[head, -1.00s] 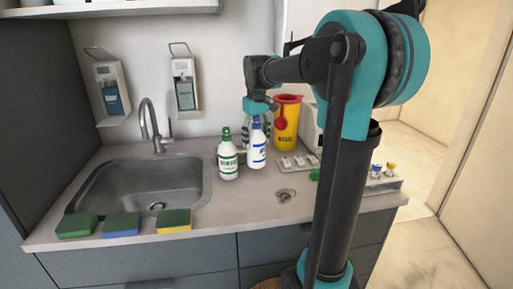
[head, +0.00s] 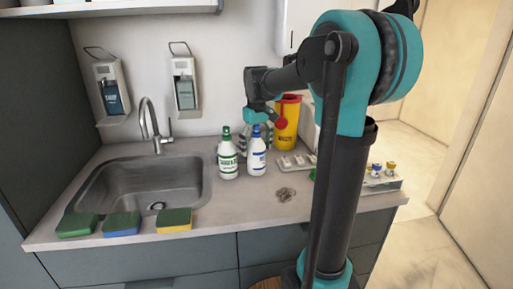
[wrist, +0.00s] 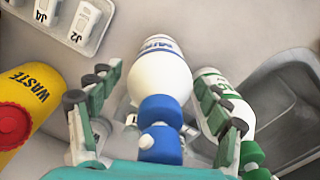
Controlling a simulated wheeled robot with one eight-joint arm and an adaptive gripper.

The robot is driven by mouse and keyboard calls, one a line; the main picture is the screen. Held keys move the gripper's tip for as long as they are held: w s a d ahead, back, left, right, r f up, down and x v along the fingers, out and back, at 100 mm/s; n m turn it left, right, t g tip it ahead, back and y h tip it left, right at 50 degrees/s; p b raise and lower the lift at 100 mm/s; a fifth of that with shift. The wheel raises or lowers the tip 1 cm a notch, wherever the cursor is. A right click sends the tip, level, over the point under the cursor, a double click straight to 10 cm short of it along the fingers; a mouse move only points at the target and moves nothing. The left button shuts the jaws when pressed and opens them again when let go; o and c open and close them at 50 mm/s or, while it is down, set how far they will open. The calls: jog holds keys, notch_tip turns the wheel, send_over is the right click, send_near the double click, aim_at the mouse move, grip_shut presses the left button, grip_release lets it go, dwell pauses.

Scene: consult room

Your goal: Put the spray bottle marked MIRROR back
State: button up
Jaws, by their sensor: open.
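The MIRROR spray bottle (head: 257,158) is white with a blue cap and blue lettering. It stands upright on the counter, just right of a white bottle with a green cap (head: 228,160). My gripper (head: 257,132) is open at the bottle's upper part, with its fingers on either side. In the wrist view the bottle (wrist: 160,75) lies between the spread fingers (wrist: 158,115), its label only partly readable. One finger is between it and the green-capped bottle (wrist: 222,90); I cannot tell whether that finger touches either.
A yellow WASTE bin (head: 288,125) with a red lid stands behind right. A grey tray (head: 297,163) lies right of the bottles. The sink (head: 100,177) is left, with three sponges (head: 122,224) in front. The counter before the bottles is mostly clear.

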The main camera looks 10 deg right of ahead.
notch_tip(320, 180, up, 12)
jog(key=shift+r, duration=0.15)
dwell(0.5)
